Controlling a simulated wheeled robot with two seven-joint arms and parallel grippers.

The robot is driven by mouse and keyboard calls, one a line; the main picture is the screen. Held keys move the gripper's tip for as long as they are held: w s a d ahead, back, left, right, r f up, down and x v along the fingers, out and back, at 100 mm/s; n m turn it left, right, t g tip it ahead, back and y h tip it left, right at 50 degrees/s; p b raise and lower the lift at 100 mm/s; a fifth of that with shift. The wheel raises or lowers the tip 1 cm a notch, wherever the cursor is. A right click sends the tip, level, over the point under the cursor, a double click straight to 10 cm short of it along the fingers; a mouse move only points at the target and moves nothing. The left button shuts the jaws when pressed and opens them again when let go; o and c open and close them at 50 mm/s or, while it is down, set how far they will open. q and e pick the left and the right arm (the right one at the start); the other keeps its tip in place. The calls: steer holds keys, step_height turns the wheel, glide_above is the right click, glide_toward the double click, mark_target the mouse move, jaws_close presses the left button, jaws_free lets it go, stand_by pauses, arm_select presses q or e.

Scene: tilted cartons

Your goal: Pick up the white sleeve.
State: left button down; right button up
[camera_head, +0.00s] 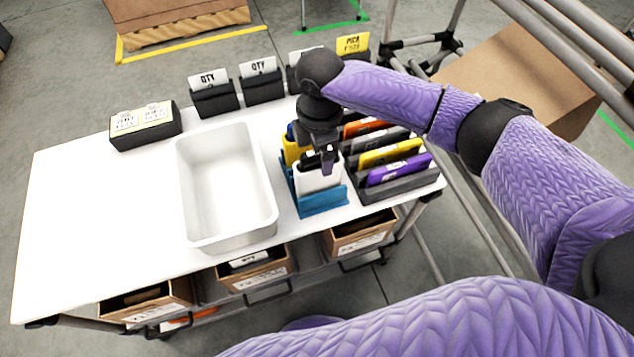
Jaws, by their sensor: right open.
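The white sleeve (312,182) stands in the front slot of a blue rack (325,203) on the white table. My right gripper (326,165) is over the blue rack, pointing down, with its fingertips at the top of the white sleeve. It is open; whether the fingers touch the sleeve, I cannot tell. A yellow sleeve (291,150) stands farther back in the same rack, partly hidden by my right gripper. My left gripper is not in view.
A dark rack (400,188) with purple, yellow, grey and orange sleeves stands right of the blue rack. An empty white bin (226,190) stands to the left. Black card holders (215,98) line the back edge. The table's left part is clear.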

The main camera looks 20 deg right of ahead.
mark_target(319, 161)
step_height(319, 161, down, 4)
steer(key=shift+w+r+b, duration=0.1)
steer(key=shift+w+b, duration=0.05)
steer(key=shift+b, duration=0.75)
steer(key=shift+f, duration=0.35)
steer(key=shift+r, duration=0.15)
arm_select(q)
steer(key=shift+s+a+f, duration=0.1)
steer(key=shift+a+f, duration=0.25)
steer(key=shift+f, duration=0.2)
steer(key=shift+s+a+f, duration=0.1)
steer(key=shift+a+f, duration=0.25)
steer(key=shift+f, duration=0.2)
arm_select(e)
jaws_close()
